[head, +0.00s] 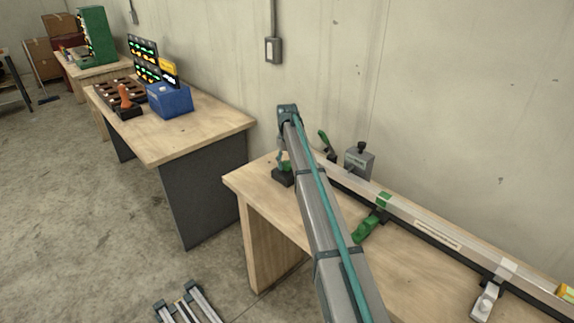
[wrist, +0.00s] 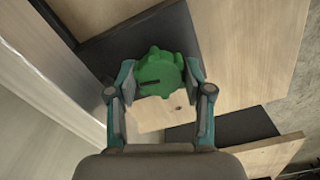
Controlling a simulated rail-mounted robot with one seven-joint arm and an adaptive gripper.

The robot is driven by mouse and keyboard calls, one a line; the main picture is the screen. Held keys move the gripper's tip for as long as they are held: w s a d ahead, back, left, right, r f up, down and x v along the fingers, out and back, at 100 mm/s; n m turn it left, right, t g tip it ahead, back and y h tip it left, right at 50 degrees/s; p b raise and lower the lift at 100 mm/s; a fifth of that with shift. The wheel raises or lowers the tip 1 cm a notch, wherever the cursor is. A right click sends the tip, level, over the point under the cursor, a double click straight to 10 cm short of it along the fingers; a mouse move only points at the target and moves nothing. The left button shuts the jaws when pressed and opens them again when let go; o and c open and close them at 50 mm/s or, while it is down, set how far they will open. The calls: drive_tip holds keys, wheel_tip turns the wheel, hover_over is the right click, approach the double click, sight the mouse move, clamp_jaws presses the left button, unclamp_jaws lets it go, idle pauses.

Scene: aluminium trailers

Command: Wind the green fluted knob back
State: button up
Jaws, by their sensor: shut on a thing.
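The green fluted knob (wrist: 158,72) sits between the two fingers of my gripper (wrist: 161,76) in the wrist view. The fingers are shut on its sides, and a dark index line shows on its face, pointing to the left. In the head view, the knob (head: 285,166) is a small green patch above a black block (head: 283,178) at the left end of the near bench. My gripper is small there and partly hides the knob.
My arm crosses the near bench (head: 258,187). A long rail (head: 425,228) with green (head: 367,229) and white (head: 486,298) handles runs right. A grey box (head: 359,163) stands by the wall. Another bench (head: 215,122) holds a blue box (head: 170,101) and racks.

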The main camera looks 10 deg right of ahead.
sight(287, 163)
drive_tip(key=shift+n, duration=1.1)
drive_tip(key=o, duration=1.2)
drive_tip(key=shift+c, duration=0.2)
wheel_tip(287, 163, up, 12)
